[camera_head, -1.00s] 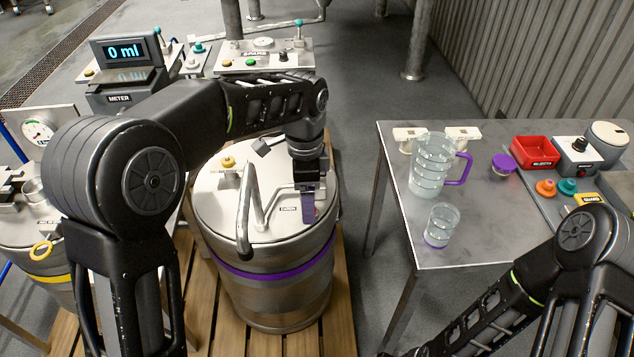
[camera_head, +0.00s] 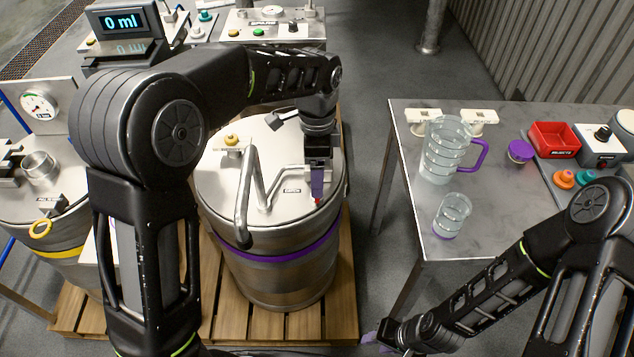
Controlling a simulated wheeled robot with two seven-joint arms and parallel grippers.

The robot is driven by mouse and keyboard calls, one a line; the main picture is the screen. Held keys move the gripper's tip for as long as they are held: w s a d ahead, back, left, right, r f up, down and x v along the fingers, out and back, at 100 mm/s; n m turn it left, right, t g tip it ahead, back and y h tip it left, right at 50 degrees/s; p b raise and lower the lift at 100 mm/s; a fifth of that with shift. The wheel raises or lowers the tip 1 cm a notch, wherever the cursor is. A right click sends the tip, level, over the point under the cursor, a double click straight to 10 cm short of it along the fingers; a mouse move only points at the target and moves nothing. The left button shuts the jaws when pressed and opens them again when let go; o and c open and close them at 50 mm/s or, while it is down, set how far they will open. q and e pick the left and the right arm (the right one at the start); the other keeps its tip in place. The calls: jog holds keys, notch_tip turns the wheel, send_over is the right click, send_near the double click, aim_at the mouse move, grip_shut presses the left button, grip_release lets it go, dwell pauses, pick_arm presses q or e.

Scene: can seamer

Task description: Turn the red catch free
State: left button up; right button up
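A steel drum (camera_head: 285,275) with a purple band stands on a wooden pallet, its pale round lid (camera_head: 222,180) on top. A small red piece, likely the red catch (camera_head: 317,201), shows at the lid's right front edge. My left gripper (camera_head: 317,190) points down over it. Its purple fingers hide most of the red piece, and I cannot tell whether they touch or grip it. My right gripper (camera_head: 371,336) is low at the bottom of the picture, right of the drum and away from it. Only a little of its purple fingers shows.
A bent metal handle (camera_head: 244,200) rises from the lid left of my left gripper, with a yellow knob (camera_head: 232,140) behind. A steel table (camera_head: 405,190) at right holds a jug (camera_head: 443,150), a beaker (camera_head: 452,215) and a red bin (camera_head: 553,138). Floor between is clear.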

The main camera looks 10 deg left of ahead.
pick_arm(q)
notch_tip(320, 180, down, 5)
jog(key=shift+r, duration=0.1)
jog(key=shift+c, duration=0.2)
jog(key=c, duration=1.3)
